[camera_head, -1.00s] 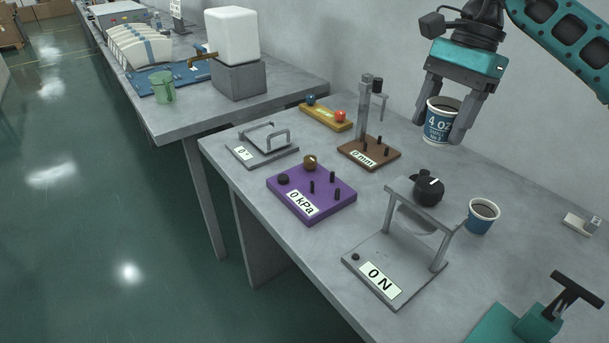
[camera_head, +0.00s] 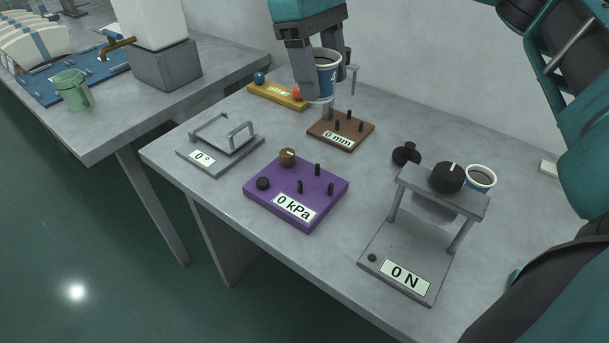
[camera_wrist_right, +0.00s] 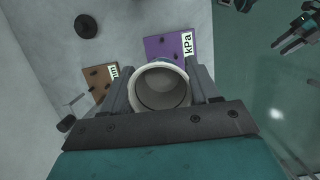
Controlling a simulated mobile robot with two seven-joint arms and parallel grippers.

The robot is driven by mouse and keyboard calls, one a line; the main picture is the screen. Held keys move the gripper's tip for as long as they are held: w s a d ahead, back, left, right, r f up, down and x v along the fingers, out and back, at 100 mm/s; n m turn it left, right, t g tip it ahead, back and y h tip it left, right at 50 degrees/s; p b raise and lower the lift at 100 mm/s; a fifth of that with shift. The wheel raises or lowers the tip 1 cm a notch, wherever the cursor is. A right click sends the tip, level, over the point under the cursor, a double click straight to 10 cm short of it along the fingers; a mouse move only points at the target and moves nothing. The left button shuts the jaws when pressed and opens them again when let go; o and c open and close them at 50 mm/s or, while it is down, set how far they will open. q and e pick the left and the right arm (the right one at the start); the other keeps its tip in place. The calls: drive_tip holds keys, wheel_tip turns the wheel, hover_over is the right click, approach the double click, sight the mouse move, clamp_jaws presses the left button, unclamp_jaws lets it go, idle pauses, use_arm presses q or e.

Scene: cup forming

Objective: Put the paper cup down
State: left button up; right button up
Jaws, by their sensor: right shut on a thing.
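My right gripper (camera_head: 328,82) is shut on a paper cup (camera_head: 324,66), white-rimmed with a blue printed side. It holds the cup upright in front of the post of the brown 0 mm gauge (camera_head: 341,130). In the right wrist view the cup's round mouth (camera_wrist_right: 161,88) sits between the two fingers (camera_wrist_right: 160,95). Its underside is hidden, so I cannot see any contact below. A gripper-like shape (camera_wrist_right: 299,32), likely my left gripper, shows at the wrist view's upper right, away from the cup; its jaw opening is unclear.
A purple 0 kPa block (camera_head: 296,190), a grey 0° plate (camera_head: 220,145), a yellow bar (camera_head: 278,95) and a 0 N press (camera_head: 408,255) stand on the grey table. A second cup (camera_head: 481,177) stands behind the press. A green mug (camera_head: 72,90) is on the left table.

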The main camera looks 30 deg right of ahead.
wheel_tip(320, 180, down, 19)
drive_tip(key=b, duration=0.6)
drive_tip(key=shift+s+d+r, duration=0.1)
use_arm(q)
drive_tip(key=f, duration=0.2)
drive_tip(key=d+f, duration=0.1)
drive_tip(key=f, duration=0.1)
drive_tip(key=shift+w+d+f, duration=0.2)
drive_tip(key=shift+f, duration=0.1)
use_arm(e)
drive_tip(key=shift+f, duration=0.25)
use_arm(q)
drive_tip(key=shift+f, duration=0.1)
use_arm(e)
drive_tip(key=shift+f, duration=0.15)
drive_tip(key=o, duration=0.6)
drive_tip(key=shift+c, duration=0.2)
use_arm(q)
drive_tip(key=shift+d, duration=0.15)
use_arm(e)
drive_tip(key=o, duration=0.5)
drive_tip(key=shift+c, duration=0.2)
